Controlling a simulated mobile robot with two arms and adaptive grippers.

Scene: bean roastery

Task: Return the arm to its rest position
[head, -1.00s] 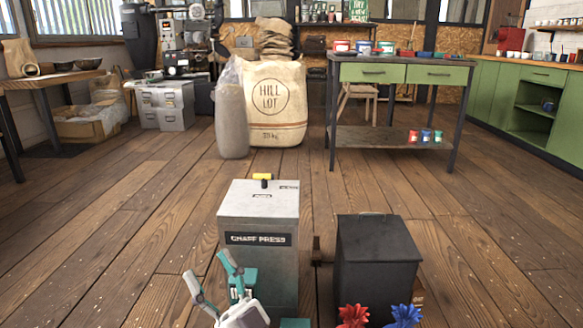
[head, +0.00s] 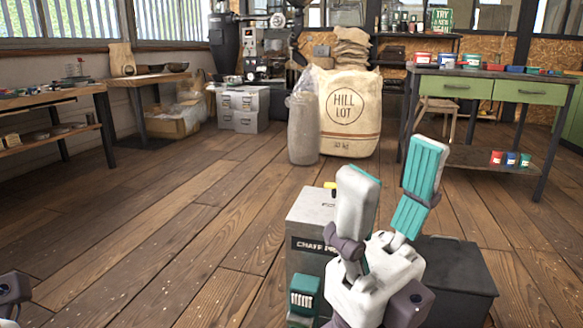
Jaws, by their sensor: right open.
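My right gripper (head: 391,185) is large in the middle of the head view, its fingers pointing up. Its two fingers, white with teal pads, stand apart, and nothing shows between them. It is in front of the grey chaff press (head: 309,260) and the dark box (head: 458,272) and hides part of both. I see no contact with either. A white and dark grey part of mine shows at the lower left corner. The fingers of my left gripper are out of view.
Wide plank floor (head: 190,220) is clear at left and centre. A Hill Lot sack (head: 348,125) and a grey bag (head: 304,130) stand behind. A green-drawer workbench (head: 487,90) is at right.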

